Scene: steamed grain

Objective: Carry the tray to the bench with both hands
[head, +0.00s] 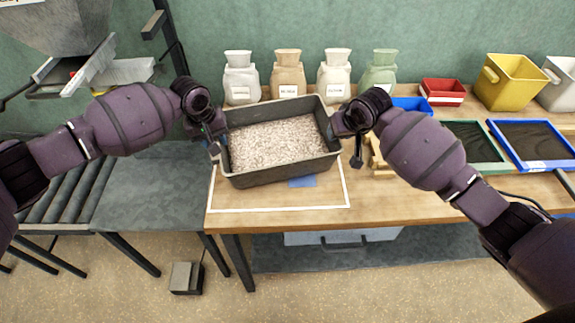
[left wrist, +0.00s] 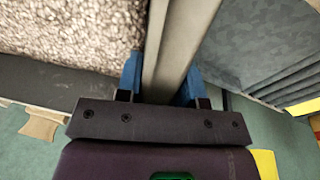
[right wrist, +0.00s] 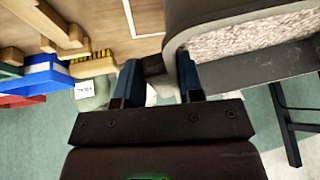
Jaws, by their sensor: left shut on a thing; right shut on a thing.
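The dark grey tray (head: 285,172), filled with pale grain (head: 277,143), is over the left end of the wooden bench (head: 400,190). A white outline (head: 280,208) and a blue patch (head: 302,181) show at its front. I cannot tell whether its base touches the bench. My left gripper (head: 214,142) is shut on the tray's left wall; the left wrist view shows the rim (left wrist: 175,45) between its blue fingers. My right gripper (head: 343,132) is at the right wall, shut on the tray; the exact contact is partly hidden in the right wrist view (right wrist: 158,80).
Several labelled sacks (head: 289,75) stand behind the tray. A red box (head: 442,92), a yellow bin (head: 508,82) and blue-rimmed tray (head: 535,143) are to the right. Wooden pieces (head: 378,158) lie close to the tray's right side. A roller conveyor (head: 70,190) is at left.

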